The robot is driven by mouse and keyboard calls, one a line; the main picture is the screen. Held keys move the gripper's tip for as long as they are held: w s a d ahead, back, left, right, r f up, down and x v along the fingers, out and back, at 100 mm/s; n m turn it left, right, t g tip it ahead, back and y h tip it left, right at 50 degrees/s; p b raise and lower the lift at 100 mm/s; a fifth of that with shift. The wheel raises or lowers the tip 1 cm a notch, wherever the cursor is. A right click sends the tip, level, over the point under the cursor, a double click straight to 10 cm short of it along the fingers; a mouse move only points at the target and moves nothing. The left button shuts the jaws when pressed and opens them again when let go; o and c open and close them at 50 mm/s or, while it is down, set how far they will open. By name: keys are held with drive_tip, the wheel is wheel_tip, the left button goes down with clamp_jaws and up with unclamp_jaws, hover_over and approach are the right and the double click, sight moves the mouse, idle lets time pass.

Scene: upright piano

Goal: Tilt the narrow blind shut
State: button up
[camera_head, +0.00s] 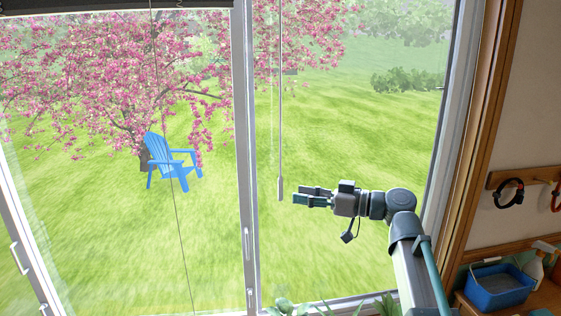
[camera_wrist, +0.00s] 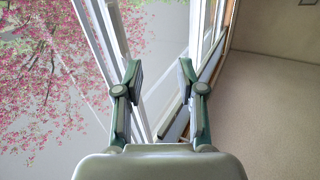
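A thin wand (camera_head: 281,100) hangs straight down in front of the narrower right window pane, ending in a thicker pale handle (camera_head: 280,189). The narrow blind's slats are not visible. My gripper (camera_head: 297,195) is just right of the wand's handle in the head view, pointing left at about the same height. A small gap shows between fingertips and handle; their depth difference is hard to tell. In the wrist view my gripper (camera_wrist: 159,78) has its two fingers apart, with nothing held between them. I cannot make out the wand there.
A dark raised blind edge (camera_head: 110,6) crosses the top left, and a thin cord (camera_head: 170,150) hangs before the left pane. A window post (camera_head: 245,150) stands left of the wand. Plants (camera_head: 290,307) line the bottom. A blue bin (camera_head: 500,287) sits lower right.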

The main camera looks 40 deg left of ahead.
sight(280, 185)
drive_tip(key=shift+w+a+f+m+t+y+p, duration=0.2)
drive_tip(key=shift+w+a+m+t+p, duration=0.5)
drive_tip(key=shift+a, duration=0.95)
drive_tip(key=shift+w+a+f+m+t+y+p, duration=0.2)
drive_tip(key=shift+a+t+p, duration=0.55)
drive_tip(key=shift+a, duration=0.95)
drive_tip(key=shift+w+a+f+m+t+y+p, duration=0.15)
drive_tip(key=shift+w+a+m+t+p, duration=0.25)
drive_tip(key=shift+a+t, duration=0.9)
drive_tip(key=shift+w+a+g, duration=0.1)
drive_tip(key=shift+a+g, duration=0.25)
clamp_jaws()
